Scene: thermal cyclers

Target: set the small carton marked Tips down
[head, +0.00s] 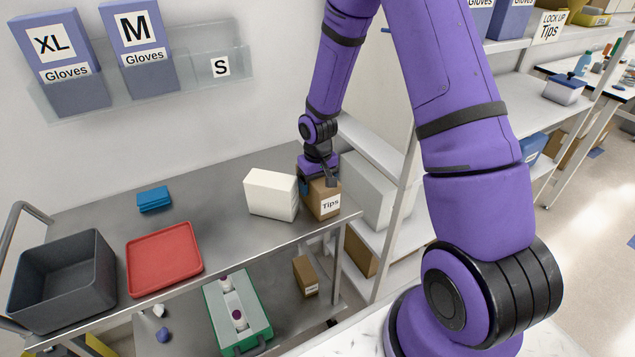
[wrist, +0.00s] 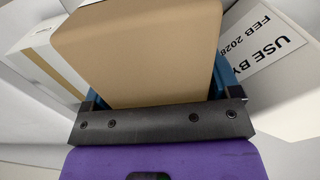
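The small brown carton marked Tips (head: 320,201) is upright at the right end of the grey cart's top shelf (head: 215,232). Whether its base touches the shelf I cannot tell. My gripper (head: 319,180) comes down on it from above. In the wrist view the carton (wrist: 138,50) fills the space between the blue fingers of my gripper (wrist: 155,90), one on each side, so it is shut on the carton. The fingertips are hidden behind the carton there.
A white box (head: 270,195) stands close to the left of the carton. Further left are a blue stack (head: 154,199), a red tray (head: 165,259) and a dark grey bin (head: 62,282). Another small brown carton (head: 306,276) is on the lower shelf. White shelving (head: 385,205) stands just right.

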